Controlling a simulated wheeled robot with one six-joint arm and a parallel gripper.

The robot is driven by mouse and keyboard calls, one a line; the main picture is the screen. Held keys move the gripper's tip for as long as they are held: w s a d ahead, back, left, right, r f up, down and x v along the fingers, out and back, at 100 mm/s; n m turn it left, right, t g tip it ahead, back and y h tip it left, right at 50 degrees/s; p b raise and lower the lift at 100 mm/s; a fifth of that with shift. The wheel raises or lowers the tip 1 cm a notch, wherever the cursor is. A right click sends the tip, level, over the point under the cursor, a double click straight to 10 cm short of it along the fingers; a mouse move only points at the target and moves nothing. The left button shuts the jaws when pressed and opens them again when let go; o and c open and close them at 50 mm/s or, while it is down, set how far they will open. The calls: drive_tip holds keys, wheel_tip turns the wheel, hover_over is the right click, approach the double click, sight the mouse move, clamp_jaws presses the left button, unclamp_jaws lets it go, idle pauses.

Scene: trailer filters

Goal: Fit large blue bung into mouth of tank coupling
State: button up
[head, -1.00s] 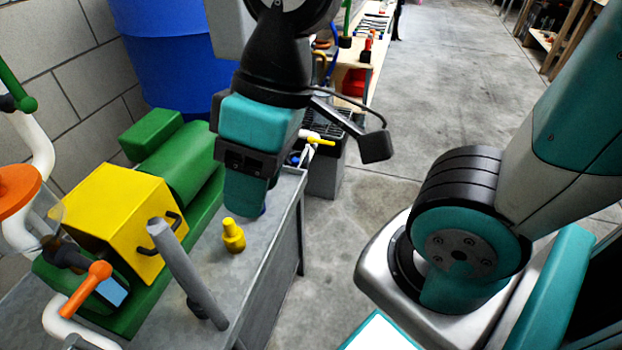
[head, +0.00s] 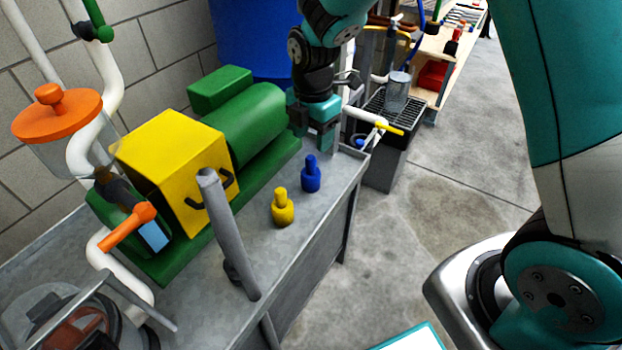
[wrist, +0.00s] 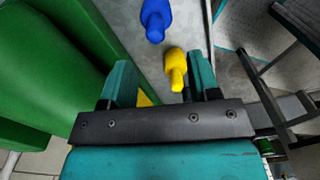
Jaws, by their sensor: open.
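A blue bung (head: 311,175) stands upright on the grey metal bench, near its front edge. It also shows at the top of the wrist view (wrist: 155,20). My gripper (head: 313,132) is open and empty, behind the blue bung and beside the green motor, apart from the bung. In the wrist view, my open fingers (wrist: 162,82) frame a yellow bung (wrist: 175,64), which lies beyond them; the blue bung is further up and left. I cannot make out the tank coupling with certainty in either view.
The yellow bung stands on the bench (head: 258,318) nearer than the blue one. The green motor (head: 245,125), yellow box (head: 175,160) and upright grey bar (head: 228,235) crowd the left. A white pipe with a yellow lever (head: 388,128) sits beyond the bench end.

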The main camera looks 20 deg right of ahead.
sight(311, 157)
drive_tip(key=f, duration=0.2)
drive_tip(key=f+b, duration=0.1)
drive_tip(key=f, duration=0.2)
drive_tip(key=f+b, duration=0.1)
drive_tip(key=f, duration=0.1)
drive_tip(key=shift+w+a+f, duration=0.1)
drive_tip(key=shift+w+f, duration=0.15)
drive_tip(key=shift+f, duration=0.05)
drive_tip(key=shift+r, duration=0.1)
drive_tip(key=shift+c, duration=0.3)
clamp_jaws()
